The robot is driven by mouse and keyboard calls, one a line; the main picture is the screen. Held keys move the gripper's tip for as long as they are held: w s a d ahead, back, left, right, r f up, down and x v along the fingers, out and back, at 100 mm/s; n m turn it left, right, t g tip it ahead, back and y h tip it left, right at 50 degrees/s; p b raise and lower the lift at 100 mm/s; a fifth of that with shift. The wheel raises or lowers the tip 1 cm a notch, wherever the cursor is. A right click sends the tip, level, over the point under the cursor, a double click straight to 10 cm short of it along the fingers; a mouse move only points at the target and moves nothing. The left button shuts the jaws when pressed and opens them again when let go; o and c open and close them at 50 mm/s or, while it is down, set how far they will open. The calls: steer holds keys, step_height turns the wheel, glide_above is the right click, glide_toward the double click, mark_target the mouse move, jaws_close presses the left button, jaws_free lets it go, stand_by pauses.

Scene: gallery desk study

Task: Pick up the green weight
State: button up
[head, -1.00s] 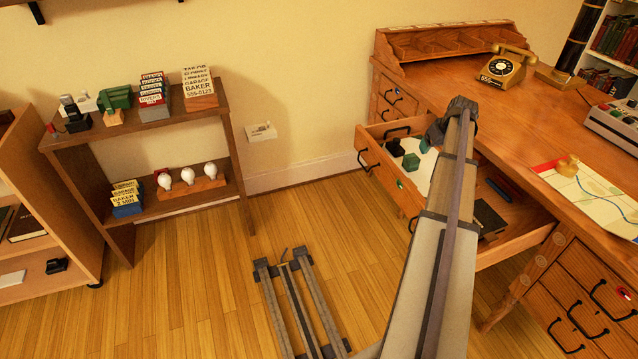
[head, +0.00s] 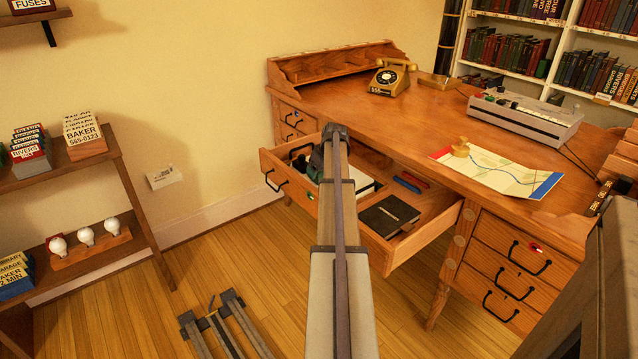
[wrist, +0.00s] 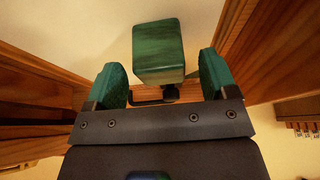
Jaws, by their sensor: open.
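The green weight (wrist: 158,50), a green block with a streaked surface, shows in the wrist view over the pale lining of the open drawer (head: 425,235). My gripper (wrist: 161,75) is open, with one green-padded finger on each side of the block. A gap shows on both sides, so the fingers look apart from it. In the head view my arm reaches over the left part of the drawer and hides most of the gripper. A dark green patch shows beside the arm's end there; I cannot tell whether it is a finger or the weight.
The drawer also holds a black notebook (head: 389,215), a blue pen (head: 407,185) and dark items at its left end. On the desk (head: 420,125) are a gold telephone (head: 390,77), a map (head: 500,170) and a grey machine (head: 525,115). A shelf (head: 130,175) stands left.

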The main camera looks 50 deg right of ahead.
mark_target(319, 175)
steer(key=b+x, duration=0.1)
steer(key=x, duration=0.2)
steer(key=shift+f, duration=0.1)
steer(key=shift+r, duration=0.25)
steer(key=c, duration=1.2)
